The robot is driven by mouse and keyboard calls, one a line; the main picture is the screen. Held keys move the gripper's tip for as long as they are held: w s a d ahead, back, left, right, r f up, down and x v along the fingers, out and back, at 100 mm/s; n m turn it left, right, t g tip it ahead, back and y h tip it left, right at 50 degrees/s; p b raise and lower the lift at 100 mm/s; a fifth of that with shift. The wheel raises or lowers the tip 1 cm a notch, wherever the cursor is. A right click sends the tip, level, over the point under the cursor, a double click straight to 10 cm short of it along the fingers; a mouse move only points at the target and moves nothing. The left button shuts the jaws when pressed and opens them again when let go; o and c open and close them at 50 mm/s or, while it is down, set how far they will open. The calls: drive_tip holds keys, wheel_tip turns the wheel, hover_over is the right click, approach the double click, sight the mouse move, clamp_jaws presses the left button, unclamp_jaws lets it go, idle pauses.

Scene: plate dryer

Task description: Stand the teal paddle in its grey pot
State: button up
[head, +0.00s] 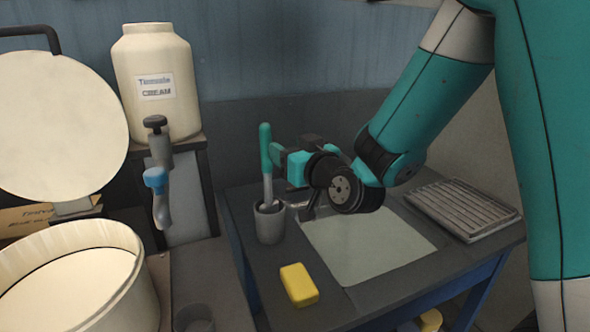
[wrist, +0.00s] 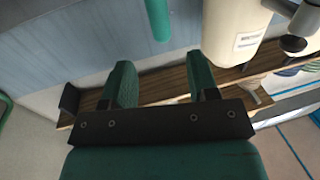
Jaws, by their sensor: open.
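The teal paddle (head: 266,150) stands nearly upright in the grey pot (head: 270,224), its teal handle up and its metal shaft going down into the pot's mouth. The shaft's lower end is hidden inside the pot. My gripper (head: 279,157) is just right of the handle, level with it. In the wrist view my gripper (wrist: 162,72) has its two green fingers spread with nothing between them. The paddle's handle (wrist: 158,18) shows beyond the fingertips, in line with the gap. The pot is not seen in the wrist view.
A pale mat (head: 368,248) lies on the dark table, with a yellow block (head: 299,284) in front of the pot and a ribbed grey tray (head: 466,208) at right. A cream jar (head: 157,110) stands on a shelf behind left. A round tub (head: 138,290) is at front left.

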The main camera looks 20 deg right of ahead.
drive_tip(key=s+a+f+n+g+y, duration=0.35)
drive_tip(key=s+a+g, duration=0.6)
drive_tip(key=s, duration=0.35)
drive_tip(key=s+d+n+g+h, duration=0.1)
drive_tip(key=s+g, duration=0.7)
drive_tip(key=s, duration=0.8)
drive_tip(key=shift+d+f+h, duration=0.15)
drive_tip(key=shift+d+h, duration=0.7)
drive_tip(key=shift+d, duration=0.2)
drive_tip(key=shift+r, duration=0.3)
